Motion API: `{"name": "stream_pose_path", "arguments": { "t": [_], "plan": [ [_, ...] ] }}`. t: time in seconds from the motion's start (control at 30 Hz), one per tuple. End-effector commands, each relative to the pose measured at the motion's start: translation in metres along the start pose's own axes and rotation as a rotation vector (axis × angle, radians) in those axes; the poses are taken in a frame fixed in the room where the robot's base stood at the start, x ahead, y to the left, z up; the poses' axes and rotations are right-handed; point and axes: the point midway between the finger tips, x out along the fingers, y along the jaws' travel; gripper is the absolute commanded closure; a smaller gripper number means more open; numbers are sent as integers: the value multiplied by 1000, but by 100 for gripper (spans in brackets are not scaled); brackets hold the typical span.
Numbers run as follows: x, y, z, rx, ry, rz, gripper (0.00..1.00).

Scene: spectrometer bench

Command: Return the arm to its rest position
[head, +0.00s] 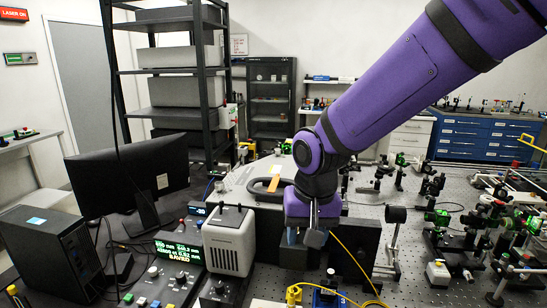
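My purple arm comes in from the upper right and bends downward at its wrist, over the optical bench (400,285). My gripper (314,237) hangs from the wrist, in front of a pale instrument box with a dark handle (258,190) and near dark blocks on the bench. Its grey fingers are small and partly hidden, so I cannot tell whether they are open or shut, or whether they touch anything.
A beige unit (229,245), control panel (165,262), monitor (130,178) and black computer (50,245) are at left. Optical mounts (470,235) crowd the bench at right. A yellow cable (352,262) runs beside my gripper. Shelving (178,75) and blue drawers (472,137) stand behind.

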Motion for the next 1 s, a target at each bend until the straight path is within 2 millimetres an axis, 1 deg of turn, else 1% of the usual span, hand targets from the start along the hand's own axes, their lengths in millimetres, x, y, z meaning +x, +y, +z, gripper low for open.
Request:
{"name": "stream_pose_path", "arguments": {
  "t": [0.03,0.2,0.37,0.5,0.57,0.7,0.8,0.9,1.0],
  "plan": [
    [-17,18,0,10,23,-11,52],
    [-61,69,11,20,87,-28,52],
    [-97,113,31,29,152,-30,52],
    [-122,148,55,36,210,-20,52],
    [-131,162,67,38,234,-12,52],
    [-148,189,97,44,292,13,52],
    [-156,203,118,48,328,36,52],
    [-161,213,135,49,353,57,52],
    [-164,219,147,51,371,72,52]
  ]
}}
